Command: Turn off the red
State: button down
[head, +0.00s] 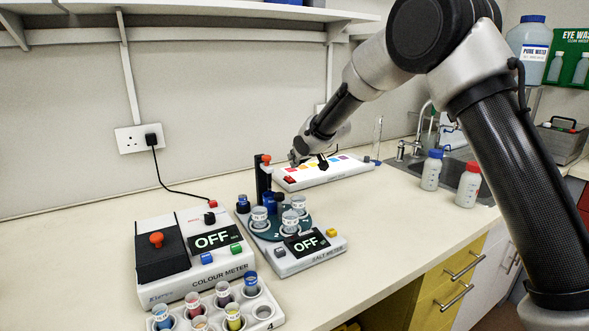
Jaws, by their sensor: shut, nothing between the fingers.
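A long white panel (345,168) lies at the back of the bench with a row of coloured patches along its top. A red block (290,180) sits at its left front end; I cannot tell if it is a switch or whether it is on. My gripper (323,163) is shut and empty, over the left part of the panel, and hides some of its patches. I cannot tell if it touches the panel. The colour meter (165,287) at the front left shows OFF, with a small red part (212,203) at its back. The salt meter (285,268) also shows OFF.
A rack (265,312) of coloured vials stands at the front. An orange-red knob (266,159) tops the post behind the salt meter's vials. Blue-capped (431,172) and red-capped (468,188) bottles stand by the sink. The bench left of the colour meter is clear.

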jog(key=v, duration=0.8)
jog(key=shift+a, duration=0.2)
jog(key=shift+r, duration=0.1)
